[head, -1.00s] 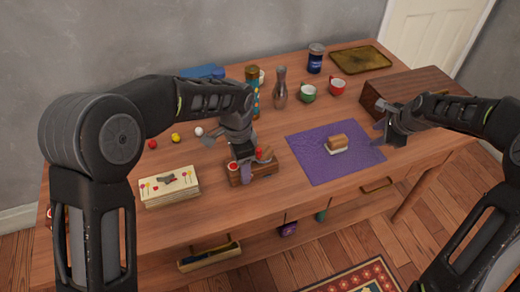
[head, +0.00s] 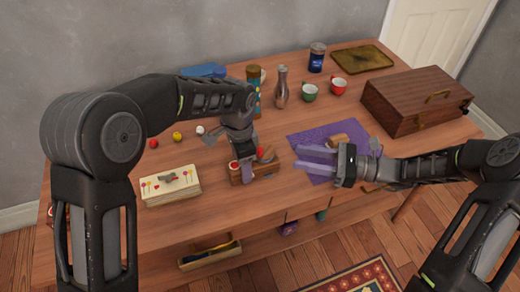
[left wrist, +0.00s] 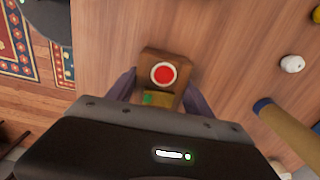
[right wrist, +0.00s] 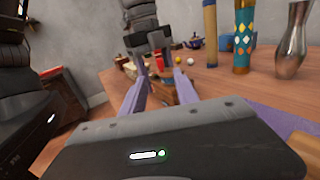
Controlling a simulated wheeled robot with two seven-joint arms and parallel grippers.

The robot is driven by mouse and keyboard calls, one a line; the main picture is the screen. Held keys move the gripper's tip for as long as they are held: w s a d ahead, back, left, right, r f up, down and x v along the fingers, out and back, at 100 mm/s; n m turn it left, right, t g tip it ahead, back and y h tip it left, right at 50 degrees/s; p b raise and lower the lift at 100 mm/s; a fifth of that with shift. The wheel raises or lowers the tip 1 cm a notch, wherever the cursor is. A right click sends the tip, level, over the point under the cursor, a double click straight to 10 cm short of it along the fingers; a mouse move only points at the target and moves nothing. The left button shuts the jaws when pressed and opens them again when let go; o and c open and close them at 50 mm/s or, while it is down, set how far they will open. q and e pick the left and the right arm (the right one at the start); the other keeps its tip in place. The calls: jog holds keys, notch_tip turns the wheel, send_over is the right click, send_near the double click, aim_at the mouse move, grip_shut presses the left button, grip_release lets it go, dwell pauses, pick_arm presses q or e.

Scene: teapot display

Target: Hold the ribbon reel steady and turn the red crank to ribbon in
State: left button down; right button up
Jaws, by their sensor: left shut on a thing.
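The ribbon reel is a small wooden block (head: 242,178) near the front of the table, left of the purple mat. My left gripper (head: 247,170) comes down on it from above and is shut on it. In the left wrist view the block (left wrist: 148,60) sits between the purple fingers, with a white-ringed red disc on it. A red part (head: 261,153), seemingly the crank, shows on the block's right side, partly hidden. My right gripper (head: 318,160) is open and empty above the mat, fingers pointing left towards the reel but apart from it. The right wrist view shows the fingers spread.
The purple mat (head: 308,140) bears a small tan block (head: 338,140), partly behind my right gripper. A decorated box (head: 170,187) stands left of the reel. Bottles, cups and small balls stand farther back. A large wooden case (head: 415,100) is at the right.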

aim_at(263, 152)
jog(key=shift+a, duration=0.1)
jog(key=x, duration=1.2)
jog(key=shift+c, duration=0.4)
grip_shut()
